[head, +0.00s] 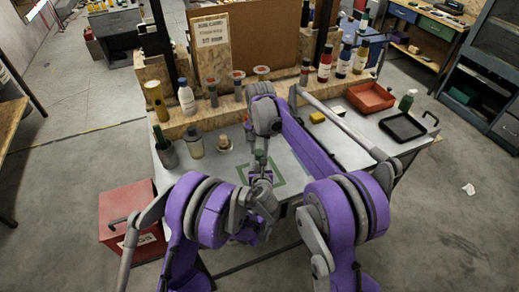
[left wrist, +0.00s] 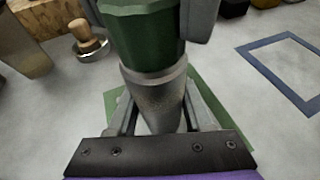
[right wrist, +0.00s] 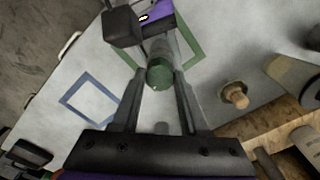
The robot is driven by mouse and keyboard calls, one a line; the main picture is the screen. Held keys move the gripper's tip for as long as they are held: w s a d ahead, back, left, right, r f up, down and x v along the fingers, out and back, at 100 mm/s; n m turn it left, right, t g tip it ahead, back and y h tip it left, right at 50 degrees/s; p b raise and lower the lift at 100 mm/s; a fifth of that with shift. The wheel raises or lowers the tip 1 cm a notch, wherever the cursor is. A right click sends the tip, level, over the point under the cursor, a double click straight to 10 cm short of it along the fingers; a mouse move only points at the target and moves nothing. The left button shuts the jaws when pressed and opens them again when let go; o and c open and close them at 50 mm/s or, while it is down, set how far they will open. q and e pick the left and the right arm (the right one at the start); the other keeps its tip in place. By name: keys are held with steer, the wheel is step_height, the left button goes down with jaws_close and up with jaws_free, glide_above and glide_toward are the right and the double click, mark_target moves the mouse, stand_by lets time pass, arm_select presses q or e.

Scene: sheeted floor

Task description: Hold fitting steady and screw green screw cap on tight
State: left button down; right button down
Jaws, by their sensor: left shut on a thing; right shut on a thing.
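The fitting (left wrist: 155,95) is a grey metal cylinder with a wider collar, seen close up in the left wrist view. My left gripper (left wrist: 158,112) is shut on its body, one finger on each side. The green screw cap (left wrist: 145,32) sits directly on top of the fitting, in line with it; how far its thread is engaged is hidden. My right gripper (right wrist: 160,78) is shut on the cap (right wrist: 159,71), its fingers on either side. In the head view the cap (head: 260,154) is small and partly hidden among my arms, above the green square outline.
The bench carries a green square outline (head: 281,178) and a blue one (right wrist: 88,103). A wooden-knobbed stamp (right wrist: 234,95) stands nearby. Bottles line the back ledge. A red tray (head: 371,97) and a black tray (head: 403,127) lie at the right. A red box (head: 127,215) stands at the left.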

steer(key=m, duration=0.3)
steer(key=c, duration=0.8)
jaws_free()
steer(key=shift+m, duration=0.5)
steer(key=o, duration=0.4)
steer(key=shift+o, duration=0.2)
step_height(320, 180, up, 12)
arm_select(q)
steer(key=shift+c, duration=1.1)
jaws_free()
